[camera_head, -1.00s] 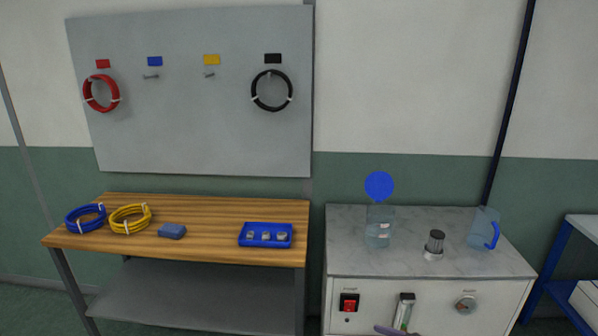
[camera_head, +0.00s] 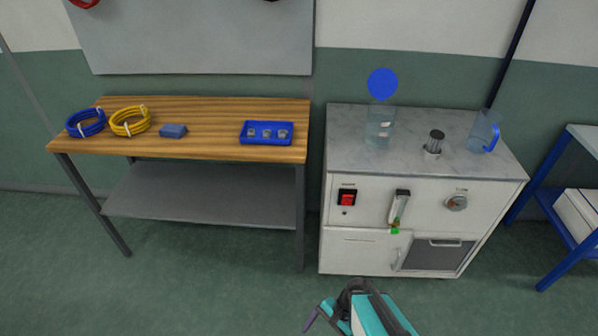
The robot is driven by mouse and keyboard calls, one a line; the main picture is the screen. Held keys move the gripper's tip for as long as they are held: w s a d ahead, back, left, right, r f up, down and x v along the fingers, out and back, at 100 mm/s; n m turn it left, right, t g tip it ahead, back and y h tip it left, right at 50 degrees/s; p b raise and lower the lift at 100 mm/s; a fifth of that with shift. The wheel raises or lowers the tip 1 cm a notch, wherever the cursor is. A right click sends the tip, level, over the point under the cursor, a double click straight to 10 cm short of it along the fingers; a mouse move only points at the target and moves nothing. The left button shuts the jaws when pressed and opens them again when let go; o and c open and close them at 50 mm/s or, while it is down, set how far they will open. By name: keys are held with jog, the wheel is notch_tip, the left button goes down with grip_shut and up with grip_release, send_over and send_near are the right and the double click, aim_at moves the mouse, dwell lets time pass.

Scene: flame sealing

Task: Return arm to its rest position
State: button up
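My arm shows at the bottom centre of the head view, a teal and white link with a dark grey joint. Part of my gripper (camera_head: 325,317) shows at its left side, with a purplish finger-like tip pointing down and left. The rest is cut off or hidden, so I cannot tell whether it is open or shut. It is in front of the white cabinet (camera_head: 340,258), apart from it and over the green floor.
The cabinet's marble top holds a clear container under a blue disc (camera_head: 382,84), a burner (camera_head: 434,142) and a blue-handled jug (camera_head: 484,131). A wooden bench (camera_head: 210,112) at left holds cable coils and a blue tray (camera_head: 266,140). Open floor lies in front.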

jog(key=s+d+n+g+h, duration=0.2)
jog(key=s+d+n+h, duration=0.3)
jog(key=d+n, duration=0.5)
jog(key=shift+s+f, duration=0.45)
jog(key=shift+s, duration=0.05)
jog(key=shift+c, duration=0.4)
